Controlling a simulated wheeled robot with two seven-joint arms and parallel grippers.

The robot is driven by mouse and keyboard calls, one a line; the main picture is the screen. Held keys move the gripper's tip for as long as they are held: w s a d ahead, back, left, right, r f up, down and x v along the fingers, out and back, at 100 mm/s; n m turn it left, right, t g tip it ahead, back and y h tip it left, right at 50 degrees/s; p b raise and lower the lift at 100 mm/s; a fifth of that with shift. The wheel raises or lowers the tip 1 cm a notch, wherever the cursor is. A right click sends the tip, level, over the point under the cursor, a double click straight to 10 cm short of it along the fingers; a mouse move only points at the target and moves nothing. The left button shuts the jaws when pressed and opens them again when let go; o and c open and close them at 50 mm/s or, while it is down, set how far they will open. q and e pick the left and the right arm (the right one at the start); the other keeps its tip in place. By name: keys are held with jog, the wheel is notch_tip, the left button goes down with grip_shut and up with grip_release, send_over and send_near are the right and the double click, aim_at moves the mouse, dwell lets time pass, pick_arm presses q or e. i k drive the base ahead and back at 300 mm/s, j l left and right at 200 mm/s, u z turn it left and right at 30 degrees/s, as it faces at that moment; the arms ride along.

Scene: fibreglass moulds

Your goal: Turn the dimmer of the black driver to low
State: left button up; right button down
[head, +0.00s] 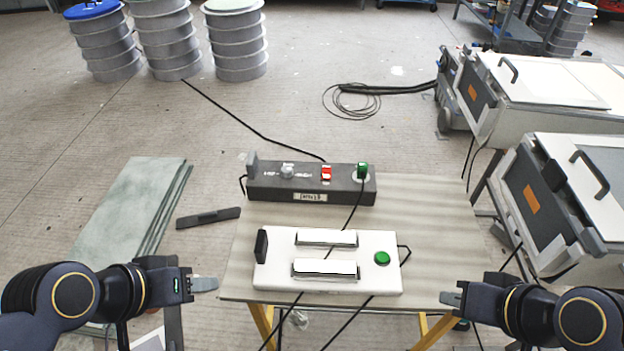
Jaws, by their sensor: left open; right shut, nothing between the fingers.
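The black driver (338,191) is a long dark box at the back of the table. On its top are a pale round knob (288,171) left of centre, which looks like the dimmer, a red switch (326,173) and a green plug (362,170) at the right. The markings around the knob are too small to read, so its setting cannot be told. My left gripper (207,284) is open and empty at the table's left edge, apart from the driver. My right gripper (451,299) is shut and empty at the table's front right.
A white box (278,280) with two bright bars and a green button (382,258) sits in front of the driver. The table (440,225) is clear at the right. Grey machines (570,185) stand further right; greenish sheets (128,210) lie at left.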

aim_at(287, 170)
jog(key=j+z, duration=0.2)
jog(key=z, duration=0.25)
jog(key=i+j+z, duration=0.1)
jog(key=j+z, duration=0.15)
jog(key=z, duration=0.2)
jog(key=j+z, duration=0.2)
jog(key=z, duration=0.25)
